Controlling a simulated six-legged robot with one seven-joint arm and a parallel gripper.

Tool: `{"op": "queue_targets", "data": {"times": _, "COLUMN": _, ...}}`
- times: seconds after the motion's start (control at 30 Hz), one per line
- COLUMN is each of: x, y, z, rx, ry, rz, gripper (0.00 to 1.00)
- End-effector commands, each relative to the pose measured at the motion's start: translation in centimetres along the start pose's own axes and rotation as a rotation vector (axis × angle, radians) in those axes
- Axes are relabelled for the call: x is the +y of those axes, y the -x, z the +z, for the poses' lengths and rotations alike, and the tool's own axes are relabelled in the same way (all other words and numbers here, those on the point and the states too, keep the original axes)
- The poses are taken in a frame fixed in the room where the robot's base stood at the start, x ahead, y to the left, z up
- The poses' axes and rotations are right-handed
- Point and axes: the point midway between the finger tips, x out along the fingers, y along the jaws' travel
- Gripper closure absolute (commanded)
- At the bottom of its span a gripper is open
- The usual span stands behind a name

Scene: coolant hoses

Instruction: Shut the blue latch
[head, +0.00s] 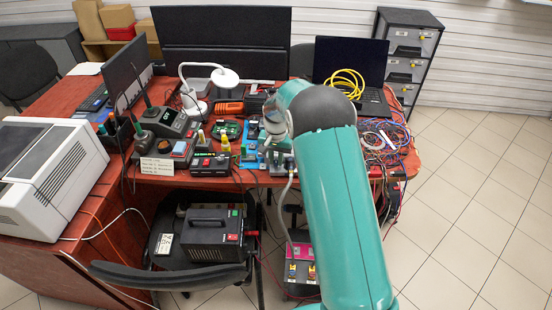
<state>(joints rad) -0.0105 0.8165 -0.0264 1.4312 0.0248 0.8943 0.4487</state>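My teal arm reaches up from the bottom of the head view and bends down over the front of the red desk (405,172). My gripper (277,150) is at the desk's front middle, small and partly lost among grey parts, so its fingers cannot be told apart. A blue surface (247,138) with small grey fittings lies just left of it. I cannot make out a separate blue latch or its position; it may be too small or hidden by my arm.
Left of the gripper stand yellow-tipped bottles (225,143) and a soldering station (165,122). Tangled cables (380,140) lie to the right, below a laptop (350,62) with a yellow coil (347,82). A chair (170,275) stands in front; tiled floor is clear at right.

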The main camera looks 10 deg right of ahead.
Motion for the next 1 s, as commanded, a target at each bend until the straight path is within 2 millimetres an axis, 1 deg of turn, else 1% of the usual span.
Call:
{"op": "queue_targets", "data": {"times": 0.27, "x": 0.01, "y": 0.05, "z": -0.02, "rx": 0.0, "ry": 0.017, "rz": 0.0, "gripper": 1.0}}
{"op": "queue_targets", "data": {"times": 0.47, "x": 0.02, "y": 0.06, "z": -0.03, "rx": 0.0, "ry": 0.086, "rz": -0.001, "gripper": 1.0}}
{"op": "queue_targets", "data": {"times": 0.67, "x": 0.04, "y": 0.07, "z": -0.04, "rx": 0.0, "ry": 0.222, "rz": 0.0, "gripper": 1.0}}
{"op": "queue_targets", "data": {"times": 1.0, "x": 0.01, "y": 0.1, "z": -0.04, "rx": 0.001, "ry": 0.533, "rz": -0.001, "gripper": 1.0}}
